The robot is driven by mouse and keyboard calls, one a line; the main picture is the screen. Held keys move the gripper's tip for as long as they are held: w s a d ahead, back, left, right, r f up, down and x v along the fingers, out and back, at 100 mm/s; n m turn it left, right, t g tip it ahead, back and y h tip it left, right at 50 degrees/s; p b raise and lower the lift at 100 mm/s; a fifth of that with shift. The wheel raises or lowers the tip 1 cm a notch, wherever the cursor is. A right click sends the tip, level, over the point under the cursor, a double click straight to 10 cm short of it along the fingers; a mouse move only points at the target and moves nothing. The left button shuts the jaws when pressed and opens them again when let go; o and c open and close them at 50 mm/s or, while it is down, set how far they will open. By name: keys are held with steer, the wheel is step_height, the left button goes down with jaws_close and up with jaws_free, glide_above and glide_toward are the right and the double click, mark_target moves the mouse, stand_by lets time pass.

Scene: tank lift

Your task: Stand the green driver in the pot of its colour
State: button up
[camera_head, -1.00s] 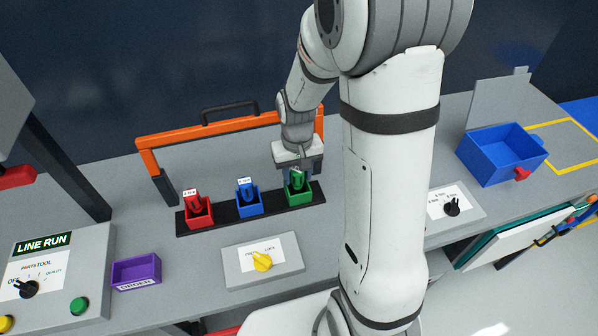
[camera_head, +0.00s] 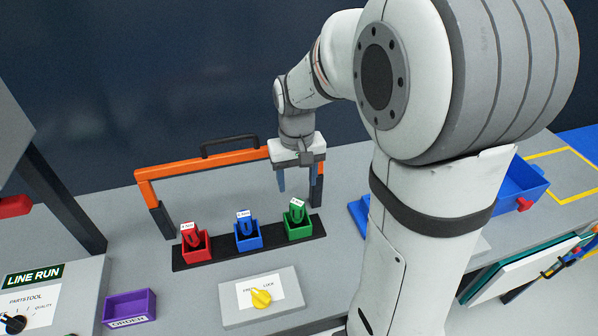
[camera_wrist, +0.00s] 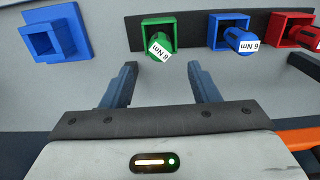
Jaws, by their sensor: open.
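The green driver (camera_head: 296,212) stands, leaning a little, in the green pot (camera_head: 299,231) at the right end of the black rack. In the wrist view the driver (camera_wrist: 160,41) with its white label sits inside the green pot (camera_wrist: 145,24). My gripper (camera_head: 297,184) is open and empty, raised above and behind the green pot. In the wrist view its two fingers (camera_wrist: 166,78) are spread apart, with the driver beyond their tips and touching neither.
A blue driver (camera_head: 243,223) and a red driver (camera_head: 191,238) stand in pots of their own colours on the same black rack (camera_head: 213,258). An orange frame (camera_head: 222,160) stands behind. A blue socket (camera_wrist: 55,38) is beside the rack. A yellow-knob panel (camera_head: 235,299) lies in front.

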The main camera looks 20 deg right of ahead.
steer(key=s+r+t, duration=0.1)
steer(key=s+r, duration=0.2)
steer(key=s, duration=0.4)
steer(key=s+r+t, duration=0.2)
steer(key=s+r, duration=0.1)
steer(key=s, duration=0.4)
steer(key=shift+s+d+t, duration=0.25)
steer(key=shift+s+t, duration=0.05)
steer(key=shift+s, duration=0.05)
stand_by(0.6)
